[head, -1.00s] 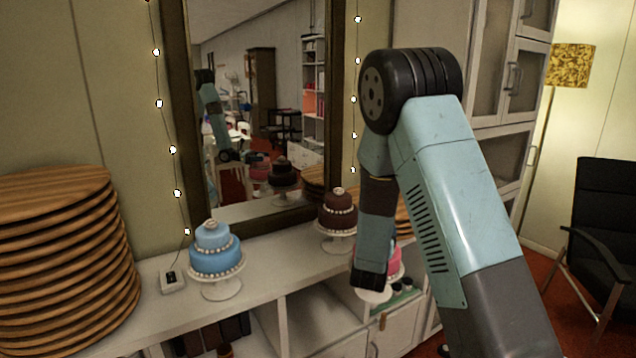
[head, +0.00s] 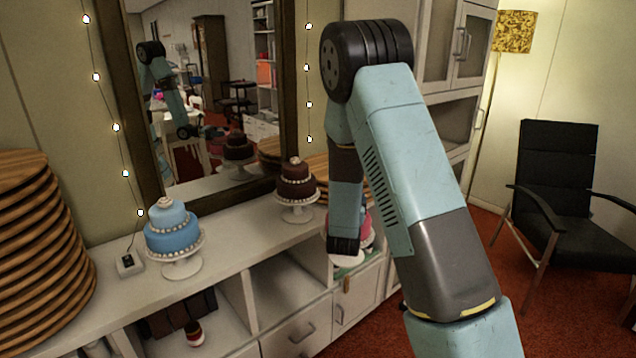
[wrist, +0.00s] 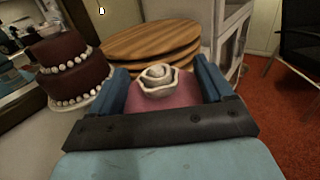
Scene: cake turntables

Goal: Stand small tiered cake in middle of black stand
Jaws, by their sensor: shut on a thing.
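A pink cake with a white rose on top (wrist: 158,98) is between the two blue fingers of my gripper (wrist: 163,76), which is shut on it. In the head view the pink cake (head: 366,228) shows only partly, behind my wrist, with a white plate or stand edge (head: 350,261) below it. My wrist hides the fingers there. I cannot tell whether the cake's base touches anything. I see no black stand in either view.
A blue tiered cake (head: 172,236) and a brown tiered cake (head: 297,183) stand on white stands on the white sideboard (head: 225,248). Wooden round boards are stacked at left (head: 40,270) and beyond the brown cake (wrist: 150,42). A mirror (head: 215,90) leans behind. A black chair (head: 560,185) stands right.

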